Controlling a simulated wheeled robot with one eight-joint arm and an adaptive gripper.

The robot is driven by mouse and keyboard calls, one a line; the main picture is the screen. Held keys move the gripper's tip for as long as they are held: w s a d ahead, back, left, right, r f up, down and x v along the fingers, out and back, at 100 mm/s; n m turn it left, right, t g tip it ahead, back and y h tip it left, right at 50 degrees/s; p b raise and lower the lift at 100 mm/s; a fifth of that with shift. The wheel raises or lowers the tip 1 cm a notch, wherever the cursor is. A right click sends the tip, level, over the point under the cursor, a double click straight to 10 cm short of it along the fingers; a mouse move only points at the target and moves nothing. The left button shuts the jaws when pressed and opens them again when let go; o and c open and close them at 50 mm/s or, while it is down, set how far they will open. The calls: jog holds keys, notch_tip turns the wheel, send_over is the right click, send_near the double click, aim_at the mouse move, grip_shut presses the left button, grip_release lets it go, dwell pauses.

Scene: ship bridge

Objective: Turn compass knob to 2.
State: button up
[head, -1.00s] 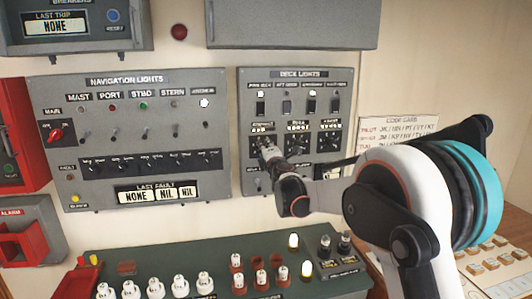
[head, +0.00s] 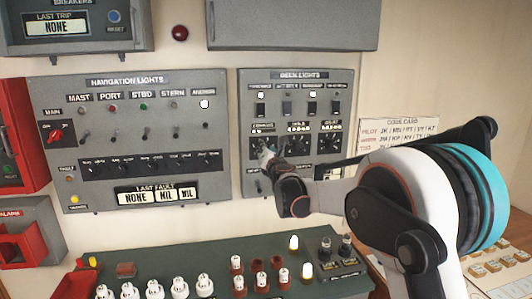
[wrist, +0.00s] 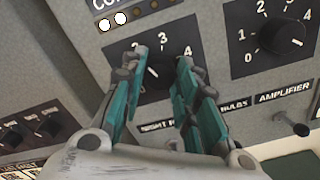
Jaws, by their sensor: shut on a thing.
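The compass knob (wrist: 158,76) is a dark round knob on the grey deck lights panel (head: 346,187). In the wrist view it sits between the two teal fingers of my gripper (wrist: 161,64), which is shut on it. The digits 2, 3 and 4 show around its upper side; the lower digits are hidden behind the left finger. A small white mark shows on the knob's upper left, but its exact reading is unclear. In the head view my gripper (head: 265,152) is at the panel's left dial and covers it.
A neighbouring dial (wrist: 284,39) is close on the right in the wrist view. An amplifier toggle (wrist: 290,125) sticks out below it. Small navigation light knobs (wrist: 48,124) lie to the left. The console (head: 150,257) with white and brown pegs is below.

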jog(key=shift+n, duration=0.3)
jog(key=o, duration=1.1)
jog(key=shift+c, duration=0.2)
jog(key=v, duration=1.2)
